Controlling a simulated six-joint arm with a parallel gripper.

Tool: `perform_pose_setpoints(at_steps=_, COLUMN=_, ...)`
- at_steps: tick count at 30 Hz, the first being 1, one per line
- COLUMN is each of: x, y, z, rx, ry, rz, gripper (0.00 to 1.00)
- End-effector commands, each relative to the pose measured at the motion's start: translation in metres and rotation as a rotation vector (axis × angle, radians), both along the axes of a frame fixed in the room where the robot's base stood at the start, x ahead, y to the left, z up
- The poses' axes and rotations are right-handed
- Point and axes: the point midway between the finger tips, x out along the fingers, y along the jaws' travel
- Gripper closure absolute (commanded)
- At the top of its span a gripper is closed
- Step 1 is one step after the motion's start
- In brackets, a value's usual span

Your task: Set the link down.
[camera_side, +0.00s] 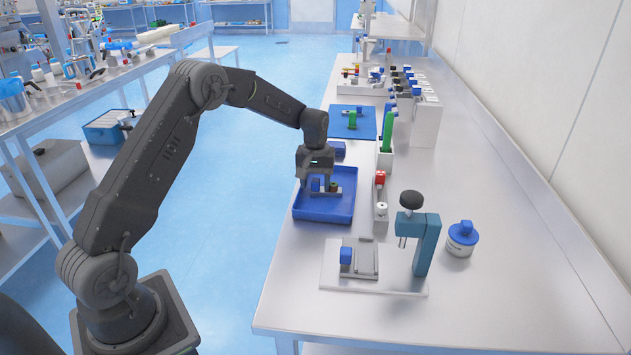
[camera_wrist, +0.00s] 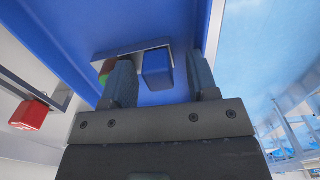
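My gripper (camera_side: 318,186) points down over the blue tray (camera_side: 311,212) in the side view. In the wrist view its two fingers (camera_wrist: 160,78) stand apart. A blue block (camera_wrist: 157,68) shows between them, with a visible gap to the right finger. The block sits against a thin grey plate or bar (camera_wrist: 130,47), and a small red and green piece (camera_wrist: 104,70) is partly hidden behind the left finger. In the side view these parts are low in the tray, largely covered by the fingers. I cannot tell for sure which part is the link.
Right of the tray is a narrow rack with a red-capped item (camera_side: 380,179). Nearer stands a teal press (camera_side: 428,246) with a black knob on a white board (camera_side: 397,284). A blue-lidded jar (camera_side: 461,240) stands beside it. A blue mat (camera_side: 341,126) lies behind the tray.

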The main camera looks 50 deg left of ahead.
Motion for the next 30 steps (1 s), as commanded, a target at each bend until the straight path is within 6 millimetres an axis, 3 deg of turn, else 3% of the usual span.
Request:
perform_pose_setpoints(at_steps=7, x=0.0, y=0.0, z=0.0, rx=0.0, ry=0.001, rz=0.0, gripper=0.45)
perform_pose_setpoints(at_steps=11, x=0.0, y=0.0, z=0.01, rx=0.0, ry=0.0, rz=0.0, gripper=0.45)
perform_pose_setpoints(at_steps=24, x=0.0, y=0.0, z=0.102, rx=0.001, ry=-0.004, rz=0.0, gripper=0.45)
perform_pose_setpoints(at_steps=30, x=0.0, y=0.0, z=0.13, rx=0.001, ry=-0.002, rz=0.0, gripper=0.45)
